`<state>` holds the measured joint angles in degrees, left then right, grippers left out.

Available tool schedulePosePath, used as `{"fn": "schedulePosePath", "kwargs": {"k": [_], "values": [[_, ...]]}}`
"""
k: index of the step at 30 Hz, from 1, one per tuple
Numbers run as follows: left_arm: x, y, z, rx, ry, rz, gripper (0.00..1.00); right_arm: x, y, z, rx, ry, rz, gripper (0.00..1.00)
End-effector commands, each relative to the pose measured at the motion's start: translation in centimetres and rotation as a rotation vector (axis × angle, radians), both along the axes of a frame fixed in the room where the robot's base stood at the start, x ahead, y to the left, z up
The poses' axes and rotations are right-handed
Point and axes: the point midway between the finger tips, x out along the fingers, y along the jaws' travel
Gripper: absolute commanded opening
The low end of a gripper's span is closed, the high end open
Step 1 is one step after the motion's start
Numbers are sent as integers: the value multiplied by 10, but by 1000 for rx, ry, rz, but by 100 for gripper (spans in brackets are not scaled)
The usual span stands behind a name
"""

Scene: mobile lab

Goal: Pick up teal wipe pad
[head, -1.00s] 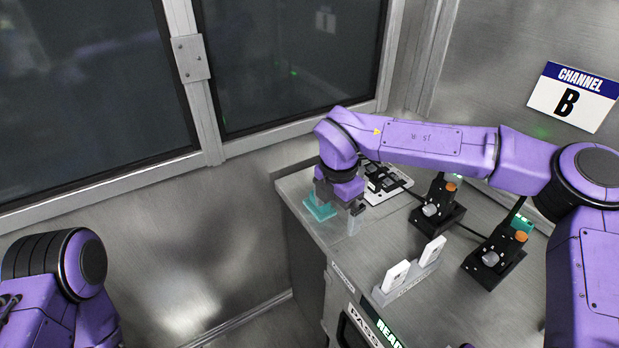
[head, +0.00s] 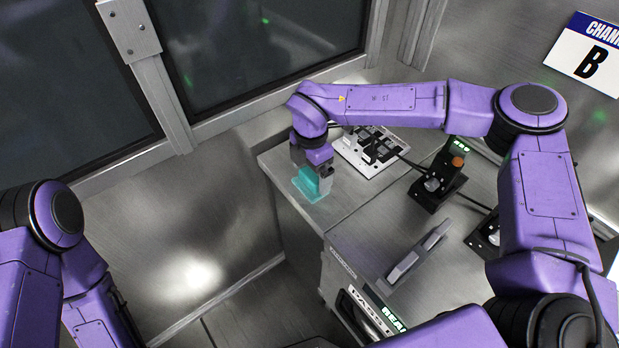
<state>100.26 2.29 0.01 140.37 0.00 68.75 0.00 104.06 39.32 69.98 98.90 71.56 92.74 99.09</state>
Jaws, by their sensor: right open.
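The teal wipe pad (head: 305,186) lies on the left end of the metal bench, near its left edge. My right gripper (head: 316,184) points down right over the pad, with its fingers at the pad. It is open, and its fingers partly hide the pad. I cannot tell whether the fingers touch it. My left arm is at the left side of the picture, and its gripper is not in view.
A white plate with black fittings (head: 370,150) lies behind the gripper. A black device with an orange knob (head: 438,182) stands to the right. A grey rack (head: 419,252) sits near the bench's front edge. The bench top (head: 350,225) between is clear.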

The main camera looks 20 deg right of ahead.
Motion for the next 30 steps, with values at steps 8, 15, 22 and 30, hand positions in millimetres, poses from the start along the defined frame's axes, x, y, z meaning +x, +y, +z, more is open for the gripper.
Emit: {"fn": "schedulePosePath", "kwargs": {"k": [8, 15, 22, 30], "values": [[0, 0, 6, 0, 0, 0, 43, 0, 0, -22, 0, -1, 1, 100], [0, 0, 6, 0, 0, 0, 43, 0, 0, -21, 0, -1, 1, 65], [0, 0, 6, 0, 0, 0, 43, 0, 0, -21, 0, -1, 1, 64], [0, 0, 0, 0, 0, 0, 43, 1, 0, 6, 1, -5, -1, 64]]}}
